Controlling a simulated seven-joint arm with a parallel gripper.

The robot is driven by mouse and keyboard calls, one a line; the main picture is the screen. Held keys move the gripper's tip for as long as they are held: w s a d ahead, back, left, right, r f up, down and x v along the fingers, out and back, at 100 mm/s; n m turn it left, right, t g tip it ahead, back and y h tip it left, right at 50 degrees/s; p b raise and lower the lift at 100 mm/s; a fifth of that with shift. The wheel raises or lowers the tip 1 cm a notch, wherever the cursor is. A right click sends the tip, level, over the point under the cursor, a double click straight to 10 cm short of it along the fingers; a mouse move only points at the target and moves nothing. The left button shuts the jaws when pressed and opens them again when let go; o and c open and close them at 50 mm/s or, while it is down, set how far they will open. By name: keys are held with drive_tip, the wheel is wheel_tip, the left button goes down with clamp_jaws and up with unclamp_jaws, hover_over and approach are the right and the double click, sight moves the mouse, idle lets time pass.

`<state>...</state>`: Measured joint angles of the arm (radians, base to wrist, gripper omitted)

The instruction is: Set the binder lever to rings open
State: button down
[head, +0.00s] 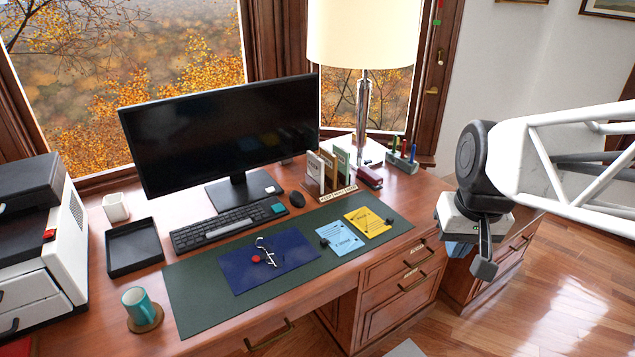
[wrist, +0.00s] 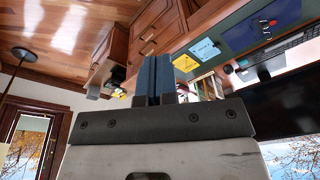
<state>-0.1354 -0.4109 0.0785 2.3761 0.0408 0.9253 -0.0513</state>
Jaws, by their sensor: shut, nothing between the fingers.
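An open dark blue binder (head: 245,269) lies flat on the green desk mat, left of the middle of the desk. A silver ring mechanism with a red-tipped lever (head: 257,259) sits on it; I cannot tell whether the rings are open or shut. In the wrist view the binder (wrist: 282,14) is small, at the upper right. My gripper (head: 482,268) hangs in the air right of the desk, well apart from the binder. Its fingers also show in the wrist view (wrist: 155,75), shut together with nothing between them.
A yellow card (head: 368,222) and a light blue card (head: 340,241) lie on the green mat (head: 195,312), right of the binder. A keyboard (head: 225,227), monitor (head: 220,130), lamp (head: 362,110) and upright files (head: 330,172) stand behind. A teal mug (head: 137,305) is at front left.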

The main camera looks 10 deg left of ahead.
drive_tip(key=w+a+f+n, duration=0.2)
drive_tip(key=w+a, duration=0.9)
drive_tip(key=n+g, duration=0.3)
drive_tip(key=n, duration=0.2)
hover_over(255, 259)
drive_tip(key=w+d, duration=0.2)
wheel_tip(255, 259, down, 19)
drive_tip(key=shift+r+y, duration=0.2)
drive_tip(key=shift+y, duration=0.2)
drive_tip(key=shift+f, duration=0.1)
drive_tip(key=f, duration=0.4)
drive_tip(key=s+a+f, duration=0.1)
drive_tip(key=f, duration=0.8)
drive_tip(key=shift+s+a, duration=0.25)
drive_tip(key=shift+a, duration=0.05)
drive_tip(key=shift+f, duration=0.25)
